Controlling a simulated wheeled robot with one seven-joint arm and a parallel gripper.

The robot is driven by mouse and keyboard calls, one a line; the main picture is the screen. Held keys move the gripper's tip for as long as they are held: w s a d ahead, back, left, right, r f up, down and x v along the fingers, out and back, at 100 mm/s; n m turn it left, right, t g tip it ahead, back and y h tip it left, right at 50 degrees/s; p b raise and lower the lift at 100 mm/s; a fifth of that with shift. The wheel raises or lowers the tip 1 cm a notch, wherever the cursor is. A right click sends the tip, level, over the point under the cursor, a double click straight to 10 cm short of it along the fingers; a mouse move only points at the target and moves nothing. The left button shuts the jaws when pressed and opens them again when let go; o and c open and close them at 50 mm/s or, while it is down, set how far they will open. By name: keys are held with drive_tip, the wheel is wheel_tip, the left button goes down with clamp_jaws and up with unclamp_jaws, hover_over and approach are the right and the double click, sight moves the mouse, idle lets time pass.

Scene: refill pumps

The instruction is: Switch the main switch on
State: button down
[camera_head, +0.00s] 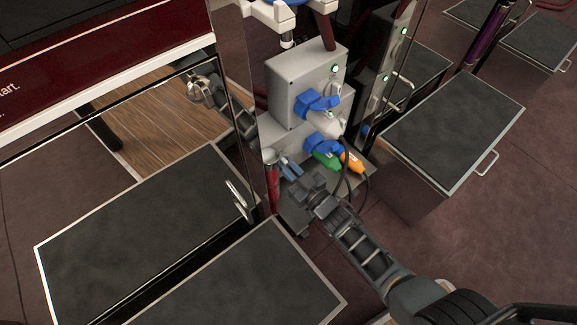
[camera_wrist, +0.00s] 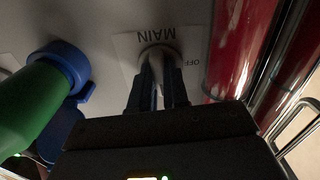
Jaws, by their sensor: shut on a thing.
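The main switch (camera_wrist: 160,54) is a pale knob on a grey panel in the wrist view, beside the upside-down words MAIN and OFF. My gripper (camera_wrist: 162,85) has its two dark fingers on either side of the knob and is shut on it. The fingertips hide part of the knob, so I cannot tell its exact turn. In the head view my gripper (camera_head: 291,169) reaches the lower front of the grey pump housing (camera_head: 293,100). The switch is hidden there behind my gripper.
A green plug (camera_head: 327,160) and an orange plug (camera_head: 353,162) with cables sit just right of my gripper. The green plug (camera_wrist: 30,110) is close by in the wrist view. A red cylinder (camera_head: 273,186) stands left. Dark-topped cabinets (camera_head: 140,235) flank the housing.

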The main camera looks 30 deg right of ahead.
drive_tip(key=shift+f+m, duration=0.1)
drive_tip(key=shift+m, duration=0.4)
drive_tip(key=c, duration=1.1)
unclamp_jaws()
drive_tip(key=shift+s, duration=0.1)
drive_tip(key=shift+s+d+p, duration=0.25)
drive_tip(key=shift+s+p, duration=0.15)
drive_tip(key=shift+s, duration=0.85)
drive_tip(key=shift+s+d+p, duration=0.25)
drive_tip(key=shift+s+p, duration=0.2)
drive_tip(key=shift+s, duration=0.8)
drive_tip(key=shift+s+d+p, duration=0.25)
drive_tip(key=shift+s+p, duration=0.15)
drive_tip(key=shift+s, duration=0.85)
